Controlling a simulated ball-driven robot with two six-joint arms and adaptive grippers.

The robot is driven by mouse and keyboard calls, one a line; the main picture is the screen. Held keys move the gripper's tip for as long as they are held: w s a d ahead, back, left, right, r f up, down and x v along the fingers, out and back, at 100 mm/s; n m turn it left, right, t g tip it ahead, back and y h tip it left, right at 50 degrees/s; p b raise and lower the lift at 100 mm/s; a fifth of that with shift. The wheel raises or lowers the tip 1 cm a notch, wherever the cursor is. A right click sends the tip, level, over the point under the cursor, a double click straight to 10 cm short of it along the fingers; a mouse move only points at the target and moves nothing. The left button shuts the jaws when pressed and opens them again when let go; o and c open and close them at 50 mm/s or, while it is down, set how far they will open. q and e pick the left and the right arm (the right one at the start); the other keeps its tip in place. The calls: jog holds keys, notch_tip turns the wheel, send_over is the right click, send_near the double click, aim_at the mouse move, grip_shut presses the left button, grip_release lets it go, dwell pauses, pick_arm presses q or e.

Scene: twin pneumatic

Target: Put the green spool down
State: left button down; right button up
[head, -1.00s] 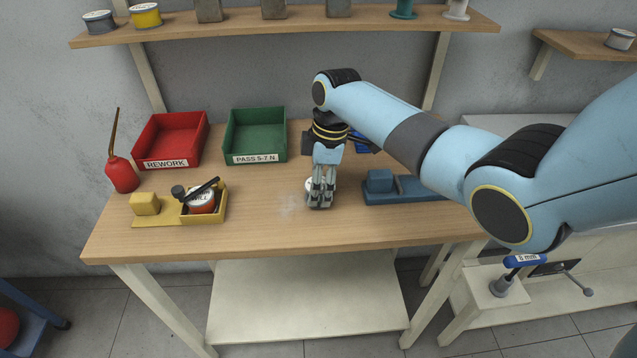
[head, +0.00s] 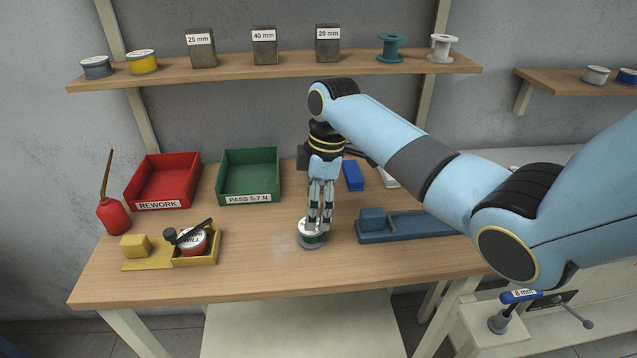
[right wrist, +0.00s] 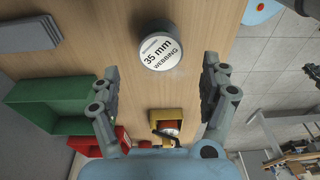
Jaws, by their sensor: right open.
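My left gripper is not in view.
A red REWORK bin (head: 162,184) and a green PASS bin (head: 248,178) stand at the back left. A yellow tray (head: 200,258) is at the front left, a blue fixture (head: 405,226) right of the spool. A teal spool (head: 391,48) is on the shelf. Table between yellow tray and spool is clear.

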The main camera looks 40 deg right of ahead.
notch_tip(320, 180, up, 6)
jog(key=shift+s+d, duration=0.2)
jog(key=shift+d, duration=0.2)
